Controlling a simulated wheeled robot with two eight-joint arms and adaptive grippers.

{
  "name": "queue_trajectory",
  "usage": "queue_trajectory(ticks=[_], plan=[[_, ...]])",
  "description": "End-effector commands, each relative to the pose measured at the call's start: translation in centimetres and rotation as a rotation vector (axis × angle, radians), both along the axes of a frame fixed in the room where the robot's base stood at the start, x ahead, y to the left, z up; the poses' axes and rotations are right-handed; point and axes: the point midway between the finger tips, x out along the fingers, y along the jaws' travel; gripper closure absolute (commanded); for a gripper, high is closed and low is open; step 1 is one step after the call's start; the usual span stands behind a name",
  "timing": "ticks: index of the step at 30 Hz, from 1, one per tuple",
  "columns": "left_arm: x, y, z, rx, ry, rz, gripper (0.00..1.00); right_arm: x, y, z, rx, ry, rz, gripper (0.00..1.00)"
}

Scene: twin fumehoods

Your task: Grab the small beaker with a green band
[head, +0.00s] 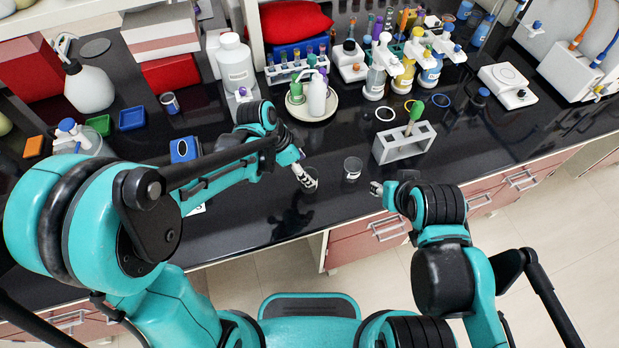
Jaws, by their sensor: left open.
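Two small beakers stand near the front of the black bench. One small beaker (312,174) is at the fingertips of my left gripper (303,178), which partly covers it. The other small beaker (352,169) stands just to its right, clear of both grippers. The band colours are too small to tell. My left gripper is open and points down at the nearer beaker; I cannot tell whether it touches it. My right gripper (378,188) is near the bench's front edge, right of both beakers, mostly hidden by its own arm.
A grey rack (404,145) with a green-topped tube stands behind my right gripper. A round plate (311,112) with bottles is behind the beakers. A white balance (507,86) is farther right. The bench front between the beakers and the edge is bare.

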Motion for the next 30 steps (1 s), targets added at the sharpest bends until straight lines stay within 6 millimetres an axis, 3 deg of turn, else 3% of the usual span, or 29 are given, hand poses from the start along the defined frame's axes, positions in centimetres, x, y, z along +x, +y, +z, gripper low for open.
queue_trajectory(ticks=[12, 21, 27, 30], plan=[[0.3, -1.4, -5.7, 0.000, -0.001, 0.003, 0.32, 0.0, 0.0, -2.3, 0.000, 0.000, 0.000, 0.60], [0.3, -1.6, -6.0, 0.000, -0.002, 0.004, 0.32, 0.0, 0.0, -2.2, 0.000, 0.000, 0.000, 0.60], [0.3, -1.6, -6.0, 0.000, -0.002, 0.004, 0.84, 0.0, 0.0, -2.2, 0.000, 0.000, 0.000, 0.60], [0.3, -1.6, -6.0, 0.000, -0.002, 0.004, 0.85, 0.0, 0.0, -2.2, 0.000, 0.000, 0.000, 0.60]])
